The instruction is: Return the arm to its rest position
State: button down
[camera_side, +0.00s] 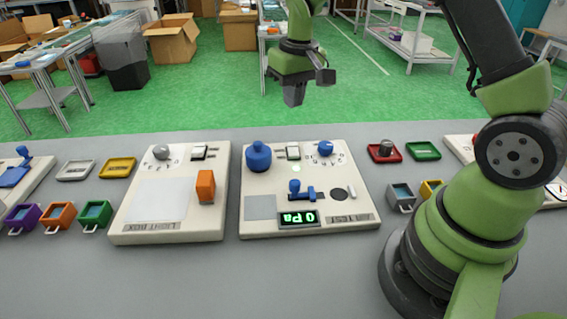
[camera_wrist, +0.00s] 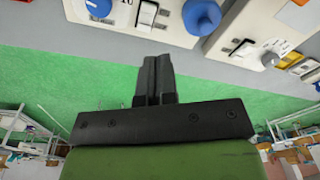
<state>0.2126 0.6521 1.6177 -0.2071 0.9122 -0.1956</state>
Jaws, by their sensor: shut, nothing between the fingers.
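My gripper (camera_side: 294,98) hangs above and behind the worktable, fingers pointing down, at the top middle of the side view. Its fingers are closed together with nothing between them. In the wrist view the shut fingers (camera_wrist: 152,68) show in the middle, with the table edge and panels along the top. My green arm rises from its base at the right of the side view. The gripper touches nothing.
A white panel with a blue knob (camera_side: 258,157) and a green-lit display (camera_side: 298,218) stands mid-table. A light-box panel (camera_side: 122,222) with an orange block (camera_side: 205,187) is left of it. Small coloured boxes and trays flank them. Cardboard boxes (camera_side: 172,42) stand on the green floor.

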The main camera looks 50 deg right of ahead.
jog(key=s+a+r+t+y, duration=0.1)
jog(key=s+a+r+t, duration=0.1)
jog(key=s+a+r, duration=0.35)
jog(key=s+a+r+t, duration=0.2)
jog(key=s+r, duration=0.6)
jog(key=r, duration=0.1)
jog(key=s+a+t+y, duration=0.1)
jog(key=s+a+t, duration=0.1)
jog(key=s, duration=0.5)
jog(key=shift+s+a+r+m, duration=0.2)
jog(key=shift+s+m, duration=0.1)
jog(key=shift+m, duration=0.1)
